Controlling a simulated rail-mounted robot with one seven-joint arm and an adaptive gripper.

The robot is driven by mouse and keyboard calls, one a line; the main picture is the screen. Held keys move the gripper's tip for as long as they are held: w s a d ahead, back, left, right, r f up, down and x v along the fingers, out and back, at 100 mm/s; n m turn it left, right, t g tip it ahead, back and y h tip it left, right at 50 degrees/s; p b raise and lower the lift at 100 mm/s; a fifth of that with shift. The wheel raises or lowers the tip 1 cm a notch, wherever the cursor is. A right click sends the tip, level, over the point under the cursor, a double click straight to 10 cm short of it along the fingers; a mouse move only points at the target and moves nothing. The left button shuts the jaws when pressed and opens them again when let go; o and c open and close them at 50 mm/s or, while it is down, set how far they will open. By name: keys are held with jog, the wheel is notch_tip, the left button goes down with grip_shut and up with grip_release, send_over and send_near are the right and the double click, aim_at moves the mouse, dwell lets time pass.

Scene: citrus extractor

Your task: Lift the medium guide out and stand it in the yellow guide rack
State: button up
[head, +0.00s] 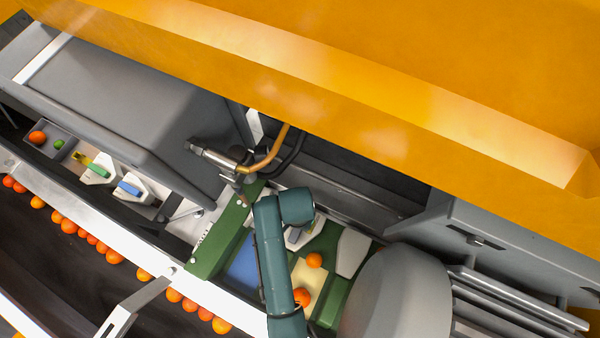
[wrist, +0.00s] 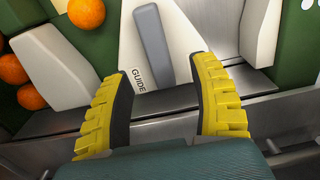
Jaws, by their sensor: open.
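A white guide with a raised grey grip bar (wrist: 153,45) and the word GUIDE on it lies below my gripper (wrist: 165,105) in the wrist view. The bar lies ahead of the two yellow fingertips, which are spread apart with nothing between them. In the head view this guide (head: 298,238) is partly hidden by my teal arm, and my fingers cannot be seen. Its size is not readable. A pale yellow panel (head: 312,272) with oranges on or beside it lies near my arm. I cannot tell whether it is the yellow guide rack.
A blue panel (head: 243,268) lies left of my arm. A large grey drum (head: 395,295) stands at right. An orange housing (head: 400,75) overhangs the back, with a hose (head: 268,160) below it.

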jog(key=f+b, duration=0.1)
jog(key=f, duration=0.1)
jog(key=f+b, duration=0.1)
jog(key=f, duration=0.3)
jog(key=shift+s+b, duration=0.25)
jog(key=shift+b, duration=0.15)
jog(key=shift+f, duration=0.15)
jog(key=shift+f, duration=0.25)
grip_shut()
